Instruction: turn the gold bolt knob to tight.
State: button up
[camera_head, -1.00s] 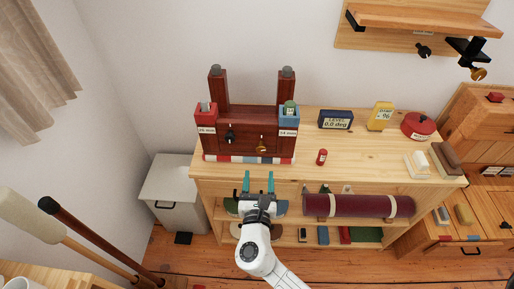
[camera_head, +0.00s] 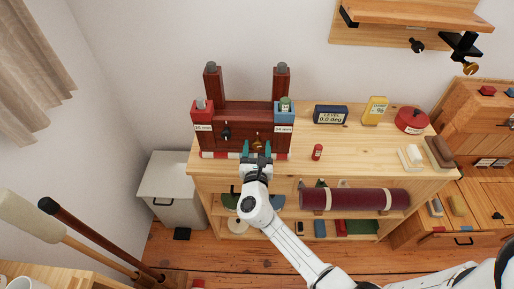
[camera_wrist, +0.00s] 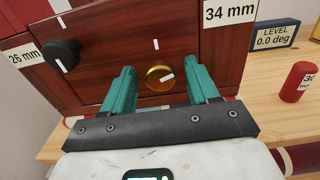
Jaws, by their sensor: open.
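The gold bolt knob (camera_wrist: 159,77) is on the front of a dark red wooden brace (camera_wrist: 215,45), with a pale mark pointing to its lower right. A short white line shows on the wood above it. In the head view the knob (camera_head: 257,146) is partly hidden by my gripper. My gripper (camera_wrist: 161,80) is open, its teal fingers to the left and right of the gold knob in the wrist view. The knob appears beyond the fingertips, and I cannot tell whether they touch it. In the head view my gripper (camera_head: 256,150) is at the brace's lower front.
A black knob (camera_wrist: 61,55) is left of the gold one, with a "26 mm" label nearby. A "34 mm" label (camera_wrist: 230,11) is at upper right. A small red cylinder (camera_head: 317,152) and a level display (camera_head: 330,114) stand right of the brace on the wooden bench (camera_head: 360,150).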

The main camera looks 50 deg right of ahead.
jog(key=shift+c, duration=0.3)
jog(key=c, duration=1)
jog(key=shift+o, duration=0.2)
